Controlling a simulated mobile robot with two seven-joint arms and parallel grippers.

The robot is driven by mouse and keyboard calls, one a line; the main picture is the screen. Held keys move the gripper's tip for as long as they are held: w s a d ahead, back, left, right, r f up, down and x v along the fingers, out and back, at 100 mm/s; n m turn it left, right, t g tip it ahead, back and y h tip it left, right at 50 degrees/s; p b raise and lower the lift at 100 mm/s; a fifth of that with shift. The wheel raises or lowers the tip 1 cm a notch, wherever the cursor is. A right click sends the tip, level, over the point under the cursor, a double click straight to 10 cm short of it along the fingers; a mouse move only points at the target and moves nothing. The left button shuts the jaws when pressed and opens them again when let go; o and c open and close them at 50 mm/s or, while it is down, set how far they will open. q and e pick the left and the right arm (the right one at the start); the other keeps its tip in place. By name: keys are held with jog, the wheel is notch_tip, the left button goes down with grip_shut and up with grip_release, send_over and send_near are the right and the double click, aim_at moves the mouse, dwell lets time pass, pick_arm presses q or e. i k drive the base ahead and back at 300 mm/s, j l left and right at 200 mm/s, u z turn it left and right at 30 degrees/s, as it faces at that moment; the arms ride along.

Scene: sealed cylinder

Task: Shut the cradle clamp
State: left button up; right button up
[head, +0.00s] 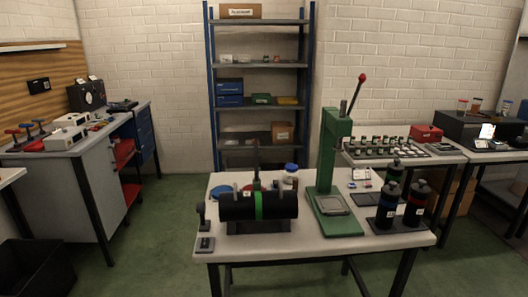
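A black cylinder (278,206) with a green band (259,207) lies on its side, left to right, in a dark cradle (258,227) on the front table. A thin dark upright part (256,160), reddish low down, rises behind the cylinder's middle. It may be the clamp's arm, standing up, but the cylinder hides its base. I cannot tell for sure how the clamp is set. Neither of my grippers is in view.
A green press (330,170) with a red-knobbed lever stands right of the cradle on the table (300,249). Several dark bottles (415,205) stand at the right. A small black stand (203,220) is at the left edge. Jars and a blue dish (222,191) are behind.

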aim_at(256, 142)
jog(key=i+j+z, duration=0.15)
jog(key=z, duration=2.35)
jog(key=k+j+z, duration=0.2)
jog(key=j, duration=0.2)
jog(key=k+j+z, duration=0.2)
jog(key=j, duration=0.2)
jog(key=k+j+z, duration=0.25)
jog(key=z, duration=0.15)
jog(key=k+j+z, duration=0.6)
jog(key=z, duration=0.15)
jog(key=k+z, duration=0.35)
jog(key=k+j+z, duration=0.15)
jog(key=k, duration=0.8)
jog(key=k+j+u, duration=1.05)
jog(key=j, duration=0.25)
jog(key=k, duration=0.1)
